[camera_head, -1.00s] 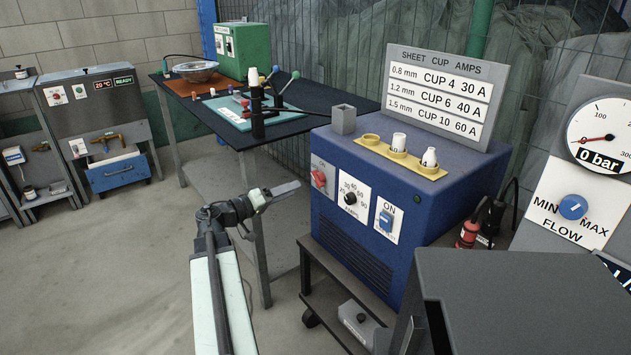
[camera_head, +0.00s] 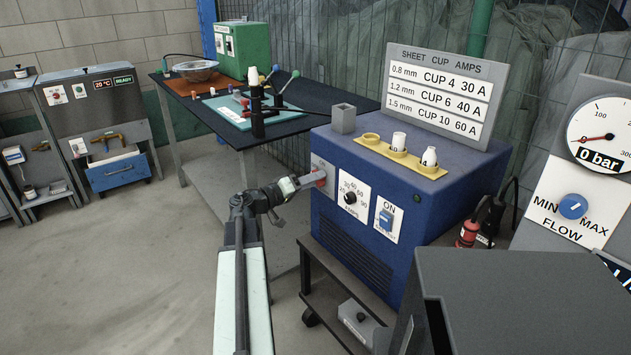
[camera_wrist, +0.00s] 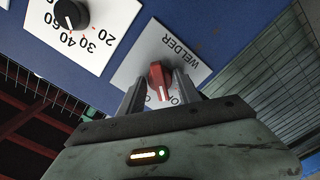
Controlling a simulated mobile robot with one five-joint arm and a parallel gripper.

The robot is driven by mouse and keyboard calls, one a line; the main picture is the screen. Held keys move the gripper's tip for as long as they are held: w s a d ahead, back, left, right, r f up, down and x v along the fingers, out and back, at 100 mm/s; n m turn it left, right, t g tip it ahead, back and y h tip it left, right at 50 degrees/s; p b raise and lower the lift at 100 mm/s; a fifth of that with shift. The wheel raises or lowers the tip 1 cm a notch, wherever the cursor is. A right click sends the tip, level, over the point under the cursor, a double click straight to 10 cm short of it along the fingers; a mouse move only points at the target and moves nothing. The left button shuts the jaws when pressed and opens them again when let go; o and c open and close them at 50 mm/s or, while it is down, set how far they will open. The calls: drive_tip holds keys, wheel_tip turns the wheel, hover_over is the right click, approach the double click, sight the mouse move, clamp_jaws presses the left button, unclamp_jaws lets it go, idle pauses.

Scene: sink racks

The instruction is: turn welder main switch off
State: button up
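The welder main switch is a red rotary knob (camera_head: 320,179) on a grey-white plate at the left of the blue welder's front. In the wrist view the red knob (camera_wrist: 160,80) shows upside down, with "WELDER" printed on its plate (camera_wrist: 181,43). A white line on the knob points towards my gripper. The other plate lettering is partly hidden by my fingers. My gripper (camera_wrist: 160,92) is open, one finger on each side of the knob, with small gaps visible. In the head view my gripper (camera_head: 312,181) is at the switch plate.
On the same blue panel (camera_head: 350,262) are a black amps dial (camera_head: 350,198) and a blue ON switch (camera_head: 386,220), to the right of the red knob. A dark worktable (camera_head: 205,105) stands behind. A grey box (camera_head: 510,300) is at the front right.

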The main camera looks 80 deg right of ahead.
clamp_jaws()
drive_tip(key=n, duration=0.6)
unclamp_jaws()
drive_tip(key=shift+n, duration=0.7)
drive_tip(key=shift+w, duration=0.1)
drive_tip(key=v, duration=0.5)
